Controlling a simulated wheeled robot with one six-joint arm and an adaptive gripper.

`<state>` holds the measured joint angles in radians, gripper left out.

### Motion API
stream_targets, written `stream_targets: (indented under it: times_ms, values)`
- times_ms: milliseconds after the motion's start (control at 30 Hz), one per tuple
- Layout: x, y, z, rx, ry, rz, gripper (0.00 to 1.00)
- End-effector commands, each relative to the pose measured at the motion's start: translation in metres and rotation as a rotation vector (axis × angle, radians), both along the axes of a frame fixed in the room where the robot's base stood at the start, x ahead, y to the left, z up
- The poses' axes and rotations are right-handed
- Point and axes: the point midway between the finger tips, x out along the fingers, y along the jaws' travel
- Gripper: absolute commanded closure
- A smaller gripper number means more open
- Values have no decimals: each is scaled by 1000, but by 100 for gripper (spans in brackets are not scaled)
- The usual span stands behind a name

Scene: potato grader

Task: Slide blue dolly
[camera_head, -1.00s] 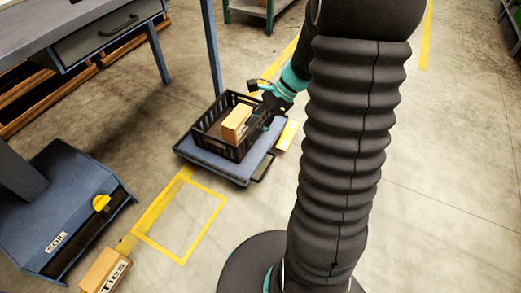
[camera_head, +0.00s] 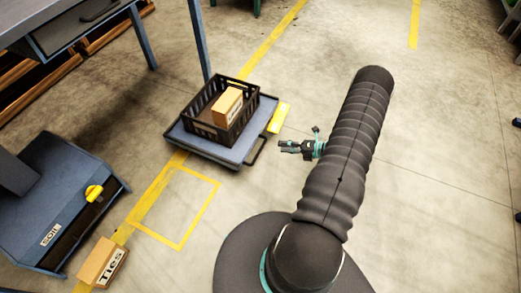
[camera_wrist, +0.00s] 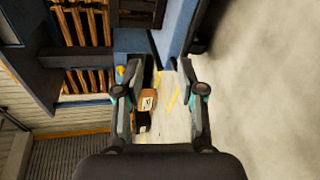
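The blue dolly (camera_head: 231,153) stands on the floor left of my arm in the head view, with a dark handle loop at its right edge. A black slatted crate (camera_head: 205,131) rests on it with a cardboard box (camera_head: 228,105) inside. My gripper (camera_head: 284,147) is right of the dolly, apart from it and from the crate. In the wrist view my gripper (camera_wrist: 160,68) has its fingers spread with nothing between them.
A yellow floor square (camera_head: 200,229) lies empty below the dolly. The blue soil bin (camera_head: 50,200) with a yellow knob is left. A Ties box (camera_head: 102,262) is at lower left. A blue table (camera_head: 55,22) is upper left.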

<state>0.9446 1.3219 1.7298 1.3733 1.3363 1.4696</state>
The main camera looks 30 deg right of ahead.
Motion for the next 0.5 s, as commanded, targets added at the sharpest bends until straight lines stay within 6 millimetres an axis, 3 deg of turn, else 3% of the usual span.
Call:
stream_targets:
  times_ms: [33,200,367,500]
  values:
    - [-7,-4,-17,46,27,-48,61]
    - [-18,-11,-47,145,78,-153,61]
    - [-18,-11,-56,174,92,-183,61]
    - [-6,-1,-59,174,93,-181,61]
